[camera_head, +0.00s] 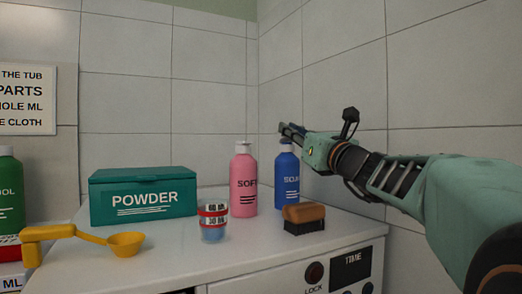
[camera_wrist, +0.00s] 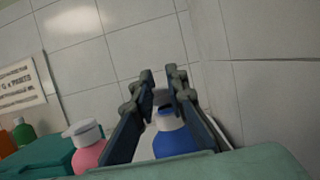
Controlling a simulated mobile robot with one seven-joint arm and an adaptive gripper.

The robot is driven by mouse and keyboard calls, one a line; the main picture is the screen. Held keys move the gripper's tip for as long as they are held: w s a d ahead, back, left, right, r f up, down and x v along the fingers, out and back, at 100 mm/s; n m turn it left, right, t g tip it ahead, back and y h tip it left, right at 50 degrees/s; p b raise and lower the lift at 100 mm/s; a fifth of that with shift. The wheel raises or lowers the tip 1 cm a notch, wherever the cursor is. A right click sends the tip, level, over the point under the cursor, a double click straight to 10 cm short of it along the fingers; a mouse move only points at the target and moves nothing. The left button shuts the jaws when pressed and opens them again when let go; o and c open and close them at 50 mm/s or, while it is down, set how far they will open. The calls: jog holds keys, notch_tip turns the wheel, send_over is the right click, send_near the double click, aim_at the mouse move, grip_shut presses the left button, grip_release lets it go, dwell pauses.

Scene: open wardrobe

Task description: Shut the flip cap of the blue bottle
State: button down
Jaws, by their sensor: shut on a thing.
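The blue bottle (camera_head: 287,182) stands upright on the white top near the corner, right of the pink bottle. Its pale cap (camera_head: 284,146) is partly hidden by my gripper (camera_head: 291,131), which reaches in from the right at cap height. In the wrist view my gripper's (camera_wrist: 159,76) two dark fingers lie on either side of the cap (camera_wrist: 168,121), with the blue bottle (camera_wrist: 174,142) below. The fingers are shut on the flip cap with a narrow gap between their tips. I cannot tell whether the lid is up or down.
The pink bottle (camera_head: 243,185) stands close on the left. A brown-topped brush (camera_head: 303,217) lies in front, with a small banded cup (camera_head: 213,222), a teal powder box (camera_head: 143,198) and a yellow scoop (camera_head: 126,244) further left. Tiled walls (camera_head: 330,90) rise behind and right.

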jog(key=shift+s+f+t+y+b, duration=0.1)
jog(key=shift+f+t+y+b, duration=0.35)
jog(key=shift+b, duration=0.65)
jog(key=shift+s+d+t+b, duration=0.15)
jog(key=shift+t+b, duration=0.15)
jog(key=shift+t, duration=0.45)
jog(key=c, duration=1.9)
grip_release()
jog(key=shift+y, duration=0.25)
notch_tip(320, 180, up, 10)
